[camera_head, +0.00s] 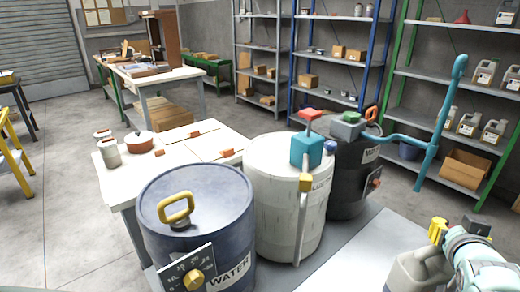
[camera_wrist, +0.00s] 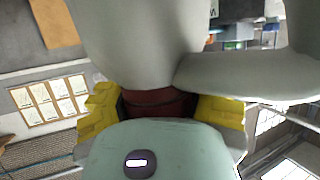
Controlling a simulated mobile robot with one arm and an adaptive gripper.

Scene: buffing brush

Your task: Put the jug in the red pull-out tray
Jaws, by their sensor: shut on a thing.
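A grey-beige jug (camera_head: 408,268) is at the bottom right of the head view, cut off by the lower edge. My gripper (camera_head: 440,230) with yellow fingers is at its upper right. In the wrist view the grey jug (camera_wrist: 130,40) fills the upper middle, with its handle (camera_wrist: 245,78) running to the right. The yellow fingers of my gripper (camera_wrist: 160,106) are on both sides of a dark red part at the jug, shut on it. I cannot make out a red pull-out tray in either view.
A blue drum (camera_head: 195,215), a white drum (camera_head: 285,200) and a black drum (camera_head: 350,170) stand in the middle. A white table (camera_head: 180,165) with small containers is behind them. Shelves (camera_head: 450,85) with more jugs line the back right. Open floor lies left.

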